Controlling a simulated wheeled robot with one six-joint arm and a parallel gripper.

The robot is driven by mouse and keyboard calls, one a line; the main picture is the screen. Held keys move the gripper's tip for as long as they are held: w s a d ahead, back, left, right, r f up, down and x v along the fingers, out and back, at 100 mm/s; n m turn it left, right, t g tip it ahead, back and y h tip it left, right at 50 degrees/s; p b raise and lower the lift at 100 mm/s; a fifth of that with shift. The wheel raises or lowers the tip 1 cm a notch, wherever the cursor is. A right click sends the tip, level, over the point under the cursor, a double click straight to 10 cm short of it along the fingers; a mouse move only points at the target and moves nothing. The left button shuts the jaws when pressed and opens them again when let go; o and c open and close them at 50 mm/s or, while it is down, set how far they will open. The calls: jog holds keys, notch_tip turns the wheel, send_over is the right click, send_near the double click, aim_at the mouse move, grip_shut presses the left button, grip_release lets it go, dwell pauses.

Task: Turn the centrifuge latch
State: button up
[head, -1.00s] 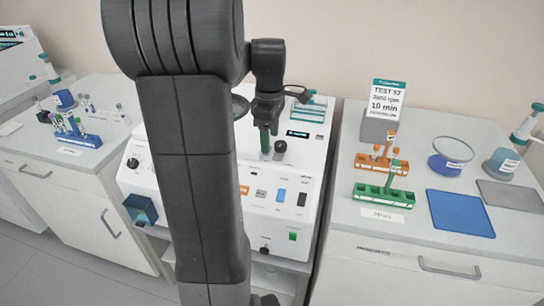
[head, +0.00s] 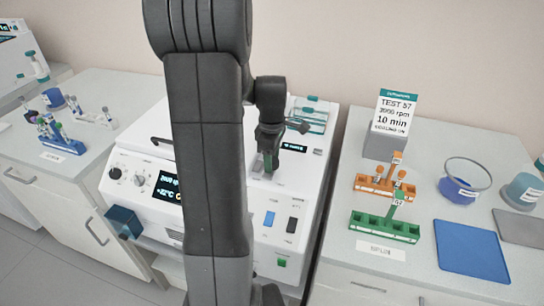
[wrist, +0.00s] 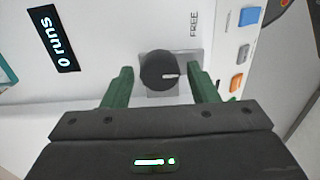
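The white centrifuge (head: 130,160) stands in the middle of the head view, partly hidden behind my arm. My gripper (wrist: 162,80) is open, with one green finger on each side of the knob and a small gap showing on both sides. In the head view my gripper (head: 268,160) is low over the centrifuge top and hides the knob.
The right bench holds an orange rack (head: 384,186), a green rack (head: 384,226), a TEST 57 sign (head: 395,112), a blue mat (head: 472,250) and a bowl (head: 462,188). A blue rack (head: 62,146) is on the left bench. A teal-trimmed tray (head: 312,118) lies behind my gripper.

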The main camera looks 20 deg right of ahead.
jog(key=c, duration=0.7)
jog(key=shift+m, duration=0.4)
jog(key=m, duration=1.3)
jog(key=shift+m, duration=2)
